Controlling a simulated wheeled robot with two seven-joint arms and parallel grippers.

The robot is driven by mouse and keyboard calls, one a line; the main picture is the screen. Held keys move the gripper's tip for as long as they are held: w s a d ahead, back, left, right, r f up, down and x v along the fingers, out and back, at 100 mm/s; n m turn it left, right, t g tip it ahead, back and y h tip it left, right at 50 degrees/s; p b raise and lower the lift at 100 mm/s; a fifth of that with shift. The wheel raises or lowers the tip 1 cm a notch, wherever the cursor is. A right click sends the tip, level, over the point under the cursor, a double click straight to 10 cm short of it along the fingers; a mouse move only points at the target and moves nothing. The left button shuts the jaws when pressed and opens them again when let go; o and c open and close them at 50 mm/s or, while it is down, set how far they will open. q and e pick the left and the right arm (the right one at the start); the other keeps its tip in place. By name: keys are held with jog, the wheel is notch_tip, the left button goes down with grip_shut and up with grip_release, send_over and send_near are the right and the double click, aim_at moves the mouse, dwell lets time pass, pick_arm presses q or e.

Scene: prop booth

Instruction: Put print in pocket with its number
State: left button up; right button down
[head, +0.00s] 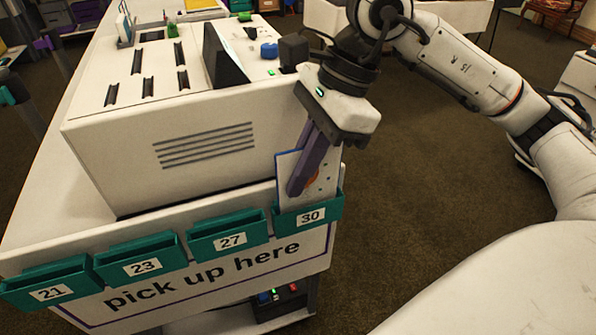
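My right gripper (299,188) reaches down from the upper right with its purple fingers over the front row of pockets. It looks shut on a print (327,186), a pale card with a blue edge and an orange patch. The print stands nearly upright, its lower edge hidden behind the front of the teal pocket marked 30 (285,222). A finger covers part of the print, and I see no number on it. To the left are pockets marked 27 (204,238), 23 (117,260) and 21 (27,284); no print shows in them. My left gripper is not in view.
The pockets hang on a white "pick up here" panel (325,250) at the counter's front. A white slotted box (110,150) stands close behind them. A dark upright panel (221,60) and a blue knob (269,50) are on top. Brown floor lies open to the right.

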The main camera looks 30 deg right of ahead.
jog(key=shift+f+b, duration=0.55)
jog(key=shift+f, duration=0.45)
jog(key=c, duration=1.9)
grip_release()
jog(key=p+v, duration=0.1)
jog(key=v, duration=0.8)
jog(key=shift+d+r, duration=0.1)
jog(key=shift+r, duration=0.25)
jog(key=shift+d+r, duration=0.15)
jog(key=shift+r, duration=0.1)
